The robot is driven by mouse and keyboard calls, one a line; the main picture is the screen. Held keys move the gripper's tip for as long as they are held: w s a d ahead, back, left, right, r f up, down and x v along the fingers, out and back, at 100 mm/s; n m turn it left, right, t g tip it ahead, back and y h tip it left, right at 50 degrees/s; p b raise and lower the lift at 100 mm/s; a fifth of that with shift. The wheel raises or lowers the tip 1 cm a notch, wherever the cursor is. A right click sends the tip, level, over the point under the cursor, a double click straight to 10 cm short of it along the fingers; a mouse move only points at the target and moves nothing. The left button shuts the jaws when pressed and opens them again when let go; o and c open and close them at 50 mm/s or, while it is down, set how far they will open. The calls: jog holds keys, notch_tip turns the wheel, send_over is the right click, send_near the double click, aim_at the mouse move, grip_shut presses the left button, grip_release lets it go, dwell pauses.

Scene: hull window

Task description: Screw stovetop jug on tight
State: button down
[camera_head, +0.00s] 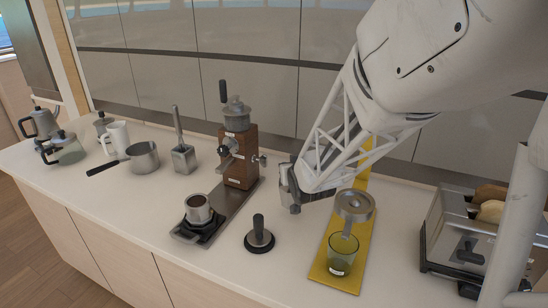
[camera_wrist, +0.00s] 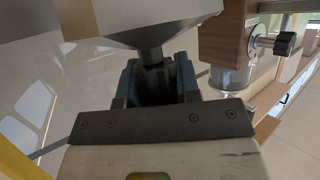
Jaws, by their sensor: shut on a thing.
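My gripper (camera_head: 291,187) is above the counter, right of the wooden grinder. In the wrist view my gripper (camera_wrist: 155,85) is shut on the dark stem or handle of a grey, faceted thing (camera_wrist: 140,22). This may be the stovetop jug, but only part of it shows and its lid and lower rim are out of view. In the head view the fingers and arm largely hide what is held. I cannot tell whether it touches a base. A small grey pot (camera_head: 102,124) stands at the back left beside the mug.
A wooden grinder (camera_head: 240,158) stands on a tray with a metal cup (camera_head: 198,209) in front. A tamper (camera_head: 259,239) stands nearby. A yellow board (camera_head: 322,271) holds a green glass (camera_head: 342,255). A toaster (camera_head: 460,240) is at right. Kettle (camera_head: 41,122), mug (camera_head: 118,138) and pan (camera_head: 143,158) stand left.

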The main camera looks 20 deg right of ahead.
jog(key=s+a, duration=0.1)
jog(key=s, duration=0.7)
jog(key=shift+a+r, duration=0.4)
jog(key=shift+s, duration=0.15)
dwell(1.1)
